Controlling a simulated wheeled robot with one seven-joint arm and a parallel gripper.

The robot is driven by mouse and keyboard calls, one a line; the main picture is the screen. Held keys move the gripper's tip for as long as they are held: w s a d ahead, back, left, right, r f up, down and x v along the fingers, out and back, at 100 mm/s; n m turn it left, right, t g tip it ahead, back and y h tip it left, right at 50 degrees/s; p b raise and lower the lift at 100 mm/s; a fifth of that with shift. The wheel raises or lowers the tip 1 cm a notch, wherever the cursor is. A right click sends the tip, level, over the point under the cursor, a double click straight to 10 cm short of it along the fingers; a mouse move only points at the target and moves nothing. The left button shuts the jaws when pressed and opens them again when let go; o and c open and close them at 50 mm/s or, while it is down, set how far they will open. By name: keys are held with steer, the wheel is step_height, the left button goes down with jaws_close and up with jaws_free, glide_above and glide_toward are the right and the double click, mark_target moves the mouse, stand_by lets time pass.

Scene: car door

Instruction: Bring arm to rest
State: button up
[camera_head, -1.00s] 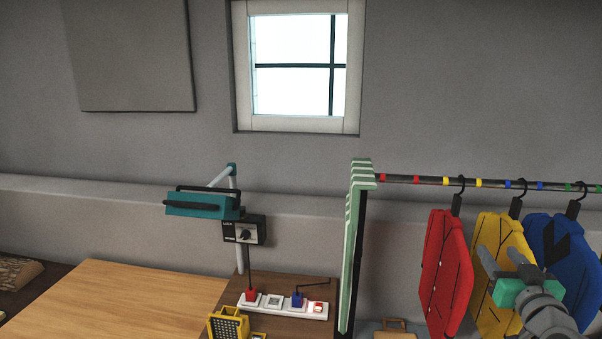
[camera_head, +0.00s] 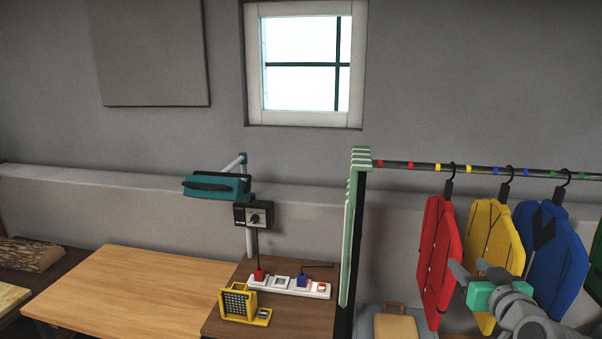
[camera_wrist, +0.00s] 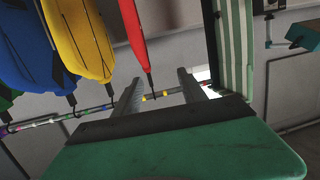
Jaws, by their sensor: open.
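My gripper (camera_head: 465,279) is at the lower right of the head view, in front of the hanging red jacket (camera_head: 437,262) and yellow jacket (camera_head: 490,245). Its two grey fingers stick out from a green body and point to the left and up. The gripper is open, with nothing between the fingers. In the wrist view my gripper (camera_wrist: 160,95) shows its two fingers apart, with the rail and the red jacket (camera_wrist: 134,35) beyond them. I cannot tell whether a finger touches a jacket.
A blue jacket (camera_head: 556,255) hangs at the right on the rail (camera_head: 430,167), which joins a green-striped post (camera_head: 353,215). A wooden table (camera_head: 135,290) stands at the left. A power strip (camera_head: 290,286) and a yellow device (camera_head: 240,304) sit on a brown desk (camera_head: 285,320).

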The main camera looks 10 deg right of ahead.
steer(key=a+f+n+g+y+b, duration=0.25)
steer(key=a+f+g+b, duration=0.3)
steer(key=a+f, duration=1.05)
steer(key=s+a+f+g+b, duration=0.2)
steer(key=s+a+f+g, duration=0.4)
steer(key=s+a, duration=0.5)
steer(key=s+f, duration=0.2)
steer(key=s, duration=0.1)
steer(key=shift+a+g+b, duration=0.3)
steer(key=shift+g+b, duration=0.05)
steer(key=shift+b, duration=0.05)
steer(key=shift+d, duration=0.1)
